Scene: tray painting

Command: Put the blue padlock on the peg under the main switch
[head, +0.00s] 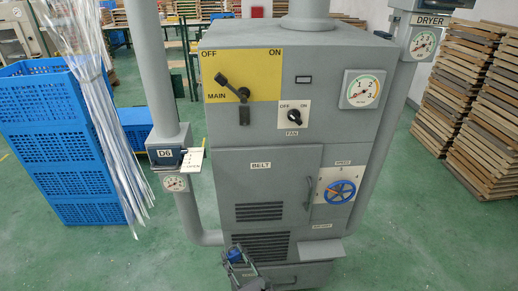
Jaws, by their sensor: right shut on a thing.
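The main switch (233,88) is a black lever on a yellow plate at the upper left of the grey cabinet. Its knob points up and left, toward the word OFF. A small part shows just below the lever's pivot, but I cannot make out the peg clearly. The blue padlock (235,254) shows as a small blue shape low in front of the cabinet. My right gripper (236,261) is shut on it, in front of the lower vents and well below the main switch. The shackle is too small to tell. My left gripper is out of view.
The grey cabinet (305,140) carries a fan knob (295,117), a gauge (361,89), a door handle (309,193) and a blue handwheel (339,192). A pipe (153,80) stands close on the left. Blue crates (65,150) and stacked wooden trays (470,110) flank it. Green floor is free on both sides.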

